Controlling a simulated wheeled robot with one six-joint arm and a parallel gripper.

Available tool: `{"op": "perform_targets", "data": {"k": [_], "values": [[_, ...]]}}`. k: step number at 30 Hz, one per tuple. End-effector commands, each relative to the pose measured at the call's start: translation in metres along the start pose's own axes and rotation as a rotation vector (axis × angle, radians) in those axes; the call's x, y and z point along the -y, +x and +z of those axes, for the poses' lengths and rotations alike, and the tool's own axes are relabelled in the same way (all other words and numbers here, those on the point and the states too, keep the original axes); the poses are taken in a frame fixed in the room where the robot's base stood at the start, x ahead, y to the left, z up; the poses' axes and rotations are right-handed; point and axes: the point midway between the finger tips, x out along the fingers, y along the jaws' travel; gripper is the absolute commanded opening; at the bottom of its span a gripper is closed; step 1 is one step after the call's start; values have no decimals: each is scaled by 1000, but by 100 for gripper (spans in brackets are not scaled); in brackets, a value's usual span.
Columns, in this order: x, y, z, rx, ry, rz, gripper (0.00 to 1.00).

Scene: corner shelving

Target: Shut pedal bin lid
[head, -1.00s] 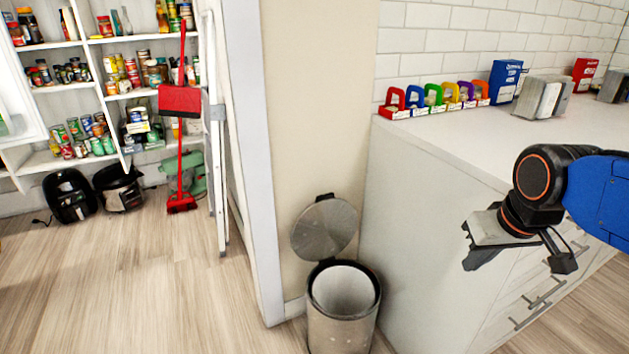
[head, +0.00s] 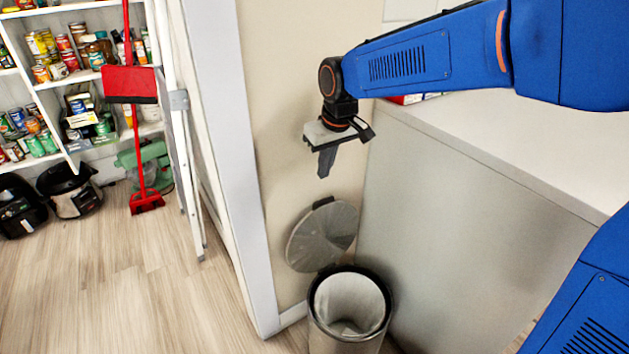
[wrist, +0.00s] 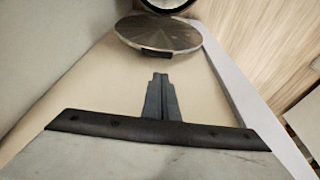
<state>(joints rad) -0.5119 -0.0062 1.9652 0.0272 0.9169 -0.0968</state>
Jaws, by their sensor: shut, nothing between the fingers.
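The pedal bin (head: 348,318) stands on the floor in the head view, between the beige wall and the white cabinet side. Its round metal lid (head: 322,237) is open, tilted up and back close to the wall. The pale inside of the bin shows. My gripper (head: 325,172) is shut and empty, pointing down above the lid and apart from it. In the wrist view, the lid (wrist: 158,34) is at the top, beyond the closed fingers (wrist: 160,88), with part of the bin's dark rim (wrist: 167,4) above it.
The white counter (head: 480,135) and its cabinet side (head: 455,210) bound the right. A white door frame (head: 232,170) stands left of the bin. A red broom and dustpan (head: 130,85) and stocked shelves are further left. Wooden floor (head: 130,290) is clear at left.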

Motion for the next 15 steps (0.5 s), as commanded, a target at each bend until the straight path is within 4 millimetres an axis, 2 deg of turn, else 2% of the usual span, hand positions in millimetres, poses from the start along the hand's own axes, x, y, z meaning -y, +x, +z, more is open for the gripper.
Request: {"op": "perform_targets", "data": {"k": [5, 15], "values": [[0, 16, 0, 3, 0, 0, 0], [0, 71, 0, 3, 0, 0, 0]]}}
